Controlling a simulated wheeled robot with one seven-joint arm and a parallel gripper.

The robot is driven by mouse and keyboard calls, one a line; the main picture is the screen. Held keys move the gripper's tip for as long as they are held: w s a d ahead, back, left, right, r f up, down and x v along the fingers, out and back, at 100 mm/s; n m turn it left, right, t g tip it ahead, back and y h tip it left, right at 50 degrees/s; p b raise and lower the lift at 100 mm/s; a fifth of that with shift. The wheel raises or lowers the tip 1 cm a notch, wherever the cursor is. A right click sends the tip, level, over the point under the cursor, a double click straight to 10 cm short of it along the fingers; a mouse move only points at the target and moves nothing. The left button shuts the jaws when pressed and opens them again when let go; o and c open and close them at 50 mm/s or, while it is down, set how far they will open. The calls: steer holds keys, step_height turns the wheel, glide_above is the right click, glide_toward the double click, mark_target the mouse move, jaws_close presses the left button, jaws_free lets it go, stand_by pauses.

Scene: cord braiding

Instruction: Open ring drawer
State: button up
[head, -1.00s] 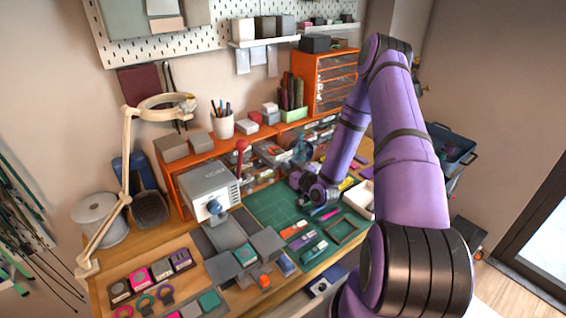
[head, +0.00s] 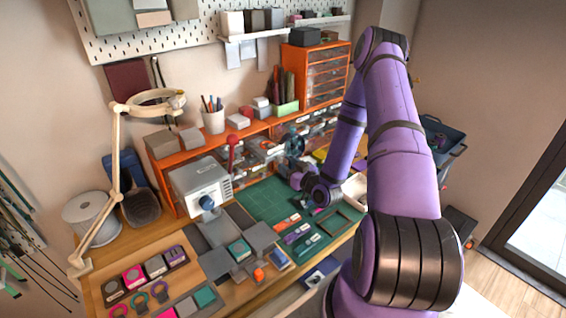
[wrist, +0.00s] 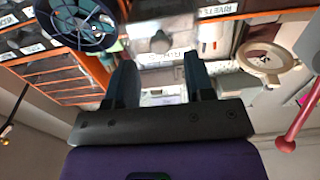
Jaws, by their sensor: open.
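My gripper (wrist: 160,75) is open and empty, its two dark fingers pointing at the clear-fronted drawers in the wrist view. A pale clear drawer front (wrist: 165,52) with a blurred label lies ahead of and between the fingers; I cannot read for sure whether it is the ring drawer. No drawer visibly stands out. In the head view my gripper (head: 297,178) is low over the back of the green mat, facing the orange shelf (head: 180,201); the arm hides part of the drawers.
A drawer labelled like "RIVETS" (wrist: 215,30) is at upper right in the wrist view. A blue spoked disc (wrist: 82,25) is at upper left. A red-knobbed lever (wrist: 300,120) and a cream round part (wrist: 268,62) are at right. The green mat (head: 262,199) holds small tools.

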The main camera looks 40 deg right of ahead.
steer(key=s, duration=0.6)
steer(key=shift+s, duration=0.15)
steer(key=shift+d, duration=0.1)
steer(key=w+a+r+n+g+h, duration=0.1)
steer(key=w+a+r+n+g, duration=0.2)
steer(key=r, duration=0.9)
steer(key=w+a+r+g+h, duration=0.1)
steer(key=a+r+g, duration=0.3)
steer(key=r, duration=0.8)
steer(key=s+a+r+m+g, duration=0.1)
steer(key=s+a+r, duration=0.3)
steer(key=s, duration=0.5)
steer(key=s+a+r+m+g+y, duration=0.1)
steer(key=s+a+r+g, duration=0.2)
steer(key=s+r, duration=0.3)
steer(key=s+a+r+m+g, duration=0.1)
steer(key=s+a+r, duration=0.4)
steer(key=s, duration=0.7)
steer(key=shift+s+a+r+g, duration=0.15)
steer(key=shift+r+g, duration=0.25)
